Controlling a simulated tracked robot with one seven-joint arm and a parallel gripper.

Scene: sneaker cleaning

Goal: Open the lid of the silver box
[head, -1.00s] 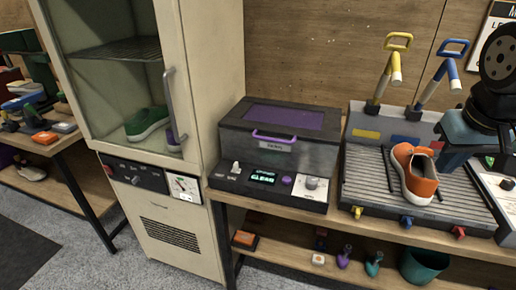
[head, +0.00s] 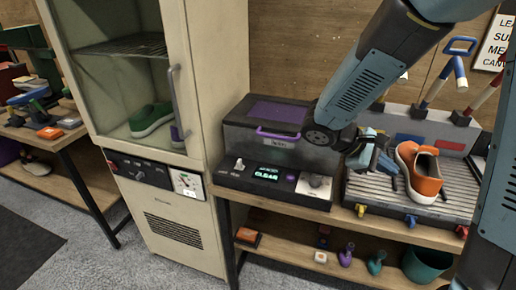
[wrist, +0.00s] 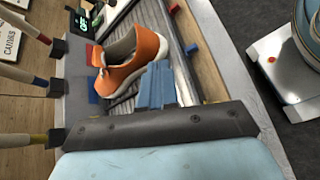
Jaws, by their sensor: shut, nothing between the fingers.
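The silver box (head: 282,153) stands on the wooden bench in the head view, right of the cream cabinet. Its lid, with a purple top panel (head: 278,112) and a purple handle (head: 276,134) on the front, is down. My gripper (head: 382,162) is to the right of the box, apart from it, over the ribbed tray by the orange sneaker. It is shut and empty; in the wrist view its blue fingers (wrist: 158,88) are together. My arm hides the box's right rear part. The box is not seen in the wrist view.
An orange sneaker (head: 424,178) is on the ribbed tray (head: 385,208), close to my gripper. A control panel with a green display (head: 267,174) is in front of the box. The cream cabinet (head: 215,95) stands close on the left, with a green sneaker (head: 150,118) inside.

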